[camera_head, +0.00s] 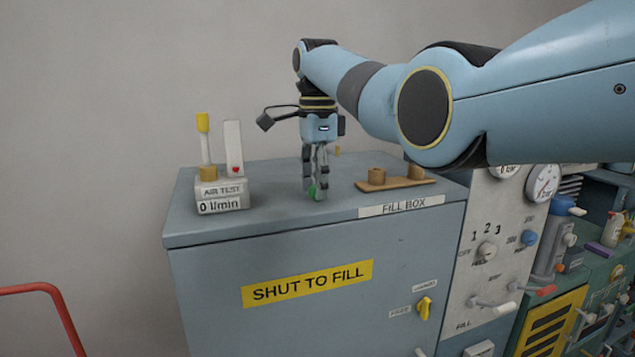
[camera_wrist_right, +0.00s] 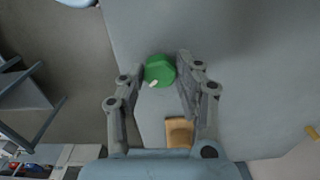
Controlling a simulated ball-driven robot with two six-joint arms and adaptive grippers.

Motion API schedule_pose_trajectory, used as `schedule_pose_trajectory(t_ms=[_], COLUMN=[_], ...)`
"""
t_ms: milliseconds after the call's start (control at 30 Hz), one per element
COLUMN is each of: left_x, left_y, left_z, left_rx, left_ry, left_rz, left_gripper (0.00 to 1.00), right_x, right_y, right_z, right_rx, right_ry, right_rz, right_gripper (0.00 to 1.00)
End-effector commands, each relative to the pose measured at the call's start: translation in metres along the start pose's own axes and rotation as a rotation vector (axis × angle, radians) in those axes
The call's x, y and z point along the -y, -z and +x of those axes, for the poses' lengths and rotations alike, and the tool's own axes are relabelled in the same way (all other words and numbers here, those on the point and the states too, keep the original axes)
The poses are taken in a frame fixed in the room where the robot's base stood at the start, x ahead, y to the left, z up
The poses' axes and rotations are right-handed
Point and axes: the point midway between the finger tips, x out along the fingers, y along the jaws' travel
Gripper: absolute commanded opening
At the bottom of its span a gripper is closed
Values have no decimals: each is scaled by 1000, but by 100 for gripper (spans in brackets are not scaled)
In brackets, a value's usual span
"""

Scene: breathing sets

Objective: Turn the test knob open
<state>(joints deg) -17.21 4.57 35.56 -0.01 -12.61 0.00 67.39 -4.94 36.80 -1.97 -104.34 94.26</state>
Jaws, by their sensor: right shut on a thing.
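The test knob is a small green knob (camera_head: 312,192) on top of the grey fill box (camera_head: 270,214). In the right wrist view the green knob (camera_wrist_right: 159,70) sits between the fingertips, with a small pale pointer on its lower side. My right gripper (camera_head: 316,190) points straight down and is shut on the knob; its fingers hide most of the knob in the head view. The right gripper also shows in the right wrist view (camera_wrist_right: 160,75). An air test block (camera_head: 222,193) reading 0 l/min stands left of the gripper. My left gripper is not in view.
A wooden rack (camera_head: 396,184) lies on the box top right of the gripper. A yellow-topped post (camera_head: 203,124) and a white upright plate (camera_head: 233,140) rise from the air test block. A control panel (camera_head: 490,255) stands at the right. My right arm crosses the upper right.

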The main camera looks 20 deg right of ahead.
Motion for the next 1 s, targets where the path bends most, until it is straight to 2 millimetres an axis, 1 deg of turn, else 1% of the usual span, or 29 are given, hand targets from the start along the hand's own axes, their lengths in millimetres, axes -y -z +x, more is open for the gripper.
schedule_pose_trajectory(t_ms=[1000], left_x=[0], left_y=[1], left_z=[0], left_rx=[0], left_ry=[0], left_rz=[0], left_gripper=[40], right_x=[1], right_y=[0], right_z=[-1], right_rx=[-1], right_ry=[4], right_rz=[-964], right_gripper=[2])
